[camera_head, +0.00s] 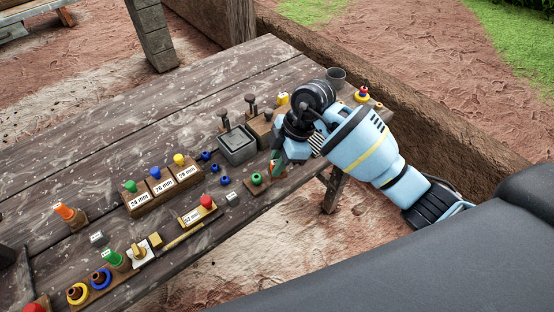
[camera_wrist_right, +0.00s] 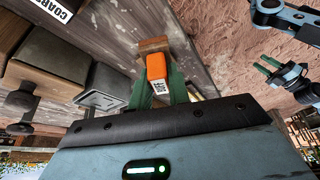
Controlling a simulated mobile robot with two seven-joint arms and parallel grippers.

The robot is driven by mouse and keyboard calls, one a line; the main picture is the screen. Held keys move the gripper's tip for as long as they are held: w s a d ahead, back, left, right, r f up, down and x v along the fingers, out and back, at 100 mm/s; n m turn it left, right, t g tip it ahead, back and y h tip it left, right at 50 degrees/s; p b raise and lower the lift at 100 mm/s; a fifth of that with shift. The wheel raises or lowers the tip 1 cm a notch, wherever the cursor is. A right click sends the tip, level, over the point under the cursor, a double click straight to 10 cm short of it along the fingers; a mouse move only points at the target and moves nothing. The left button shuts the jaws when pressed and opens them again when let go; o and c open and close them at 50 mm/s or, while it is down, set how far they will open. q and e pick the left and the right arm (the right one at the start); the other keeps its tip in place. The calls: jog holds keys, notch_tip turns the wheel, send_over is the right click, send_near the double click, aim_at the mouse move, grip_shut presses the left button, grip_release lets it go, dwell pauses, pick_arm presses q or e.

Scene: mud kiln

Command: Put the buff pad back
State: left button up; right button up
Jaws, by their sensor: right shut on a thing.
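The buff pad (camera_wrist_right: 155,66) is an orange-gripped block with a small white label and a brown wooden end, seen in the right wrist view. My right gripper (camera_wrist_right: 157,92) is shut on it, with a green finger on each side. In the head view my right gripper (camera_head: 277,161) is at the table's right edge, beside the grey square tub, and its arm hides part of the table there. The pad is mostly hidden in that view. My left gripper (camera_wrist_right: 267,66) shows small in the wrist view, its green fingers apart and empty; it is outside the head view.
The grey tub (camera_head: 237,157) and a wooden block (camera_head: 259,128) stand close to my right gripper. Labelled blocks with coloured knobs (camera_head: 163,186) stand further left. The back left of the table is clear.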

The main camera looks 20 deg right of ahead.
aim_at(277, 159)
jog(key=shift+w+d+f, duration=0.1)
jog(key=shift+w+d, duration=0.1)
jog(key=shift+w, duration=0.35)
jog(key=shift+w+d+f, duration=0.1)
jog(key=shift+w+d, duration=0.05)
jog(key=shift+w, duration=0.55)
jog(key=shift+r, duration=0.1)
jog(key=shift+w+d, duration=0.25)
jog(key=shift+w, duration=0.25)
notch_tip(277, 159, down, 3)
jog(key=shift+s+b, duration=0.15)
jog(key=shift+b, duration=0.15)
jog(key=shift+f, duration=0.25)
jog(key=shift+f, duration=0.1)
jog(key=o, duration=0.9)
jog(key=shift+f, duration=0.1)
jog(key=shift+c, duration=0.2)
